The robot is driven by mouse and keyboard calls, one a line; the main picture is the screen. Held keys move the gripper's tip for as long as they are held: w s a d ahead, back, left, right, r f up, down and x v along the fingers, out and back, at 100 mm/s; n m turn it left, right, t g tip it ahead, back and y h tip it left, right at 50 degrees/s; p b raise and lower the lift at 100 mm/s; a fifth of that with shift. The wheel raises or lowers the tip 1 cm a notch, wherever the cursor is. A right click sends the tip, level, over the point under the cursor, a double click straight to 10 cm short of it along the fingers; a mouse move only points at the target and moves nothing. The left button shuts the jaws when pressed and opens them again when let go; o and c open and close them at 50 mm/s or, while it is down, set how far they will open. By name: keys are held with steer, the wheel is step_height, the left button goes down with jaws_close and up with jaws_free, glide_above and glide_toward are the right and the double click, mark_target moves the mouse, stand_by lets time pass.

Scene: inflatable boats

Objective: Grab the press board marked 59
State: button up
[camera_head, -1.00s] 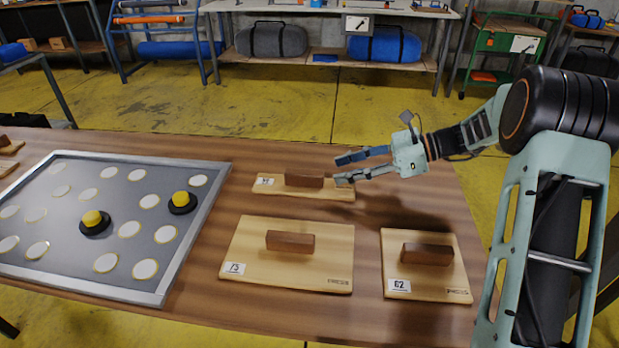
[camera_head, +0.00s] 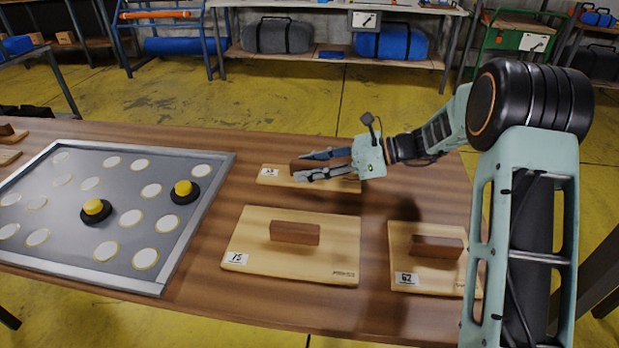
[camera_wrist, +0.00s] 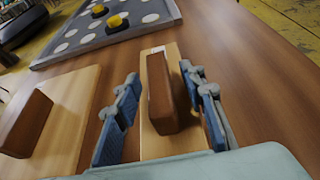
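The small wooden press board (camera_head: 345,186) at the back has a brown block handle (camera_head: 308,165) and a white label too small to read surely. In the wrist view this board (camera_wrist: 158,148) lies flat on the table. My gripper (camera_head: 302,167) is open around its handle. In the wrist view my gripper (camera_wrist: 163,76) has one blue-padded finger on each side of the handle (camera_wrist: 160,95). A gap shows on the left; the right finger is closer, and I cannot tell whether it touches.
A larger board marked 75 (camera_head: 258,240) lies in front, and one marked 62 (camera_head: 440,270) at front right, both with block handles. A framed grey panel (camera_head: 125,190) with white discs and two yellow buttons fills the left. The table (camera_head: 200,295) is bare between them.

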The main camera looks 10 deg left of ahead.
jaws_close()
steer(key=shift+r, duration=0.15)
stand_by(0.4)
